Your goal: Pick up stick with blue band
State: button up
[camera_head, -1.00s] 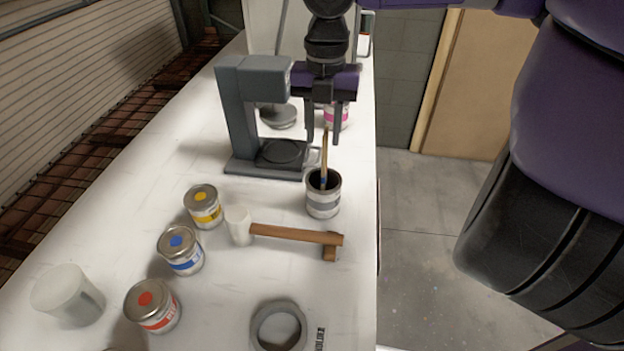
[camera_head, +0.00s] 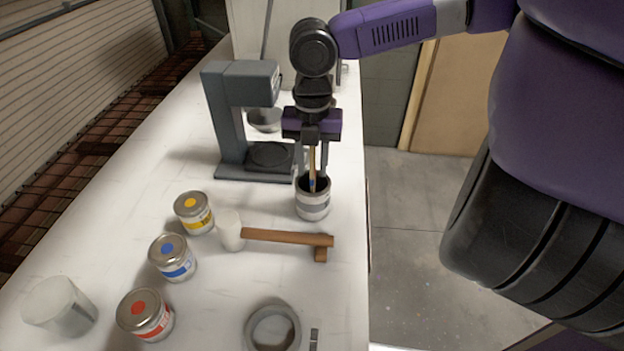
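The wooden stick with a blue band (camera_head: 312,170) stands nearly upright in a grey-banded can (camera_head: 313,206) near the right edge of the table. The blue band shows just at the can's mouth; the lower end is hidden inside. My gripper (camera_head: 312,168) points down over the can. Its two fingers are apart, one on each side of the stick's upper part, with the right finger reaching close to the rim. The left finger is partly hard to make out. I see no clear contact with the stick.
A grey dispenser stand (camera_head: 231,118) rises close to the left of my gripper. Yellow (camera_head: 194,213), blue (camera_head: 173,258) and red (camera_head: 146,315) paint cans stand at left, with a white cup (camera_head: 60,307) and grey ring (camera_head: 273,328) in front.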

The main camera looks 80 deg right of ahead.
grip_shut()
jog(key=shift+r, duration=0.1)
